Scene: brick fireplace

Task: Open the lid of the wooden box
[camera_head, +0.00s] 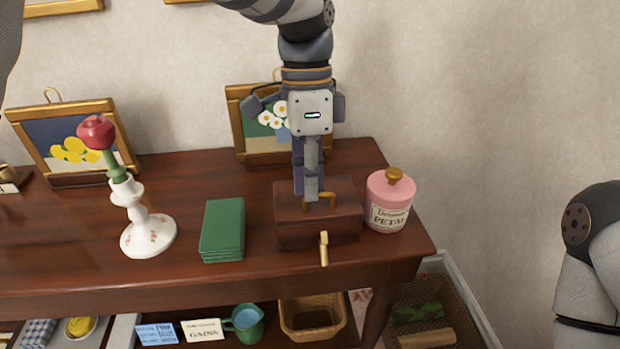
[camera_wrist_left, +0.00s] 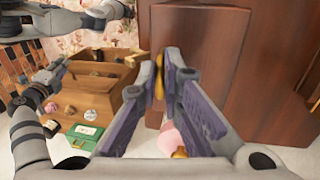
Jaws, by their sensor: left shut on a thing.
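The wooden box (camera_head: 290,230) is a dark brown block near the right end of the table, and its lid looks flat and closed. In the left wrist view the fingertips (camera_wrist_left: 160,74) meet around a bit of brass (camera_wrist_left: 159,62) in front of a brown wooden surface. The fingers partly hide the handle.
The pink jar (camera_head: 388,212) with a gold knob stands close to the box's right side. Green books (camera_head: 222,230) lie to its left, beside a white candlestick (camera_head: 148,232) with a red flower. A framed flower picture (camera_head: 246,130) stands behind. Bare table (camera_head: 180,190) lies between.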

